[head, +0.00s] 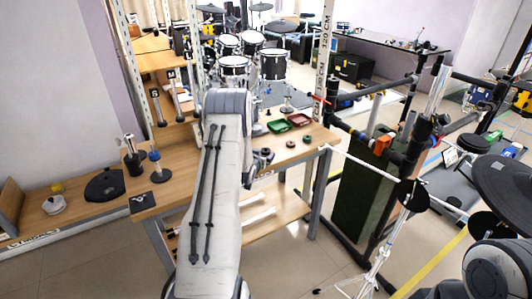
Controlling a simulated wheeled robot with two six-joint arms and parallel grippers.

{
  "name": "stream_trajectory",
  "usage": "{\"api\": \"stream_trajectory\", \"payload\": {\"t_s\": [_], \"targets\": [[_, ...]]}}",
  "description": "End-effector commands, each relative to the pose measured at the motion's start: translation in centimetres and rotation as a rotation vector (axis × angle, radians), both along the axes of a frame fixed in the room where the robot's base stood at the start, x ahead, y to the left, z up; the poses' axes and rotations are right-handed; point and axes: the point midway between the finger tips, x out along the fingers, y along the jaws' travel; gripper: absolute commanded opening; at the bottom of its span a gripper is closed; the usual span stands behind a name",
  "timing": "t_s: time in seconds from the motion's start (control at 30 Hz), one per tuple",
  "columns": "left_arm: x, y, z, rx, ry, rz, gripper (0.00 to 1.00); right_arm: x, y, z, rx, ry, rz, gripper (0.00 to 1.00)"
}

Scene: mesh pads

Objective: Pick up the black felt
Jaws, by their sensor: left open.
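A small flat black square (142,203) lies at the left front corner of the wooden workbench (180,182). A larger black round-edged pad (104,185) lies on the lower wooden surface to its left. I cannot tell for sure which of them is the black felt. My left arm rises through the middle of the view and covers part of the bench. My left gripper (262,158) shows small and dark beside the arm, over the right part of the bench, open, and well to the right of both black pieces. My right gripper is not in view.
Dark upright stands (157,167) rise at the bench's left.

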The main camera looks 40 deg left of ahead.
Motion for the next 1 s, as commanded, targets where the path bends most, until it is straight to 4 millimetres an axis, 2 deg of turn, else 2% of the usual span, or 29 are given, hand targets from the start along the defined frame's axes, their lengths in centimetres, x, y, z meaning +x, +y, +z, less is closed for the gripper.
{"api": "stream_trajectory", "payload": {"t_s": [0.33,0.67,0.7,0.77,0.9,1.0], "targets": [[3.5,1.8,-1.6,0.0,0.0,0.0,0.86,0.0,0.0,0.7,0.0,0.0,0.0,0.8],[4.0,2.0,-1.8,0.0,0.001,0.0,0.86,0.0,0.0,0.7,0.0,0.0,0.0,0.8],[4.0,2.0,-1.8,0.0,0.001,0.0,0.78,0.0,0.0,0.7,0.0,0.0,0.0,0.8],[4.0,2.0,-1.8,0.0,0.001,0.0,0.55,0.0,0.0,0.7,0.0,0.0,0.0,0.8],[4.0,2.0,-1.8,0.0,0.001,0.0,0.02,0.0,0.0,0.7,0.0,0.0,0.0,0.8],[4.0,2.0,-1.8,0.0,0.001,0.0,0.0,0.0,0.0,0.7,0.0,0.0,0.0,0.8]]}}
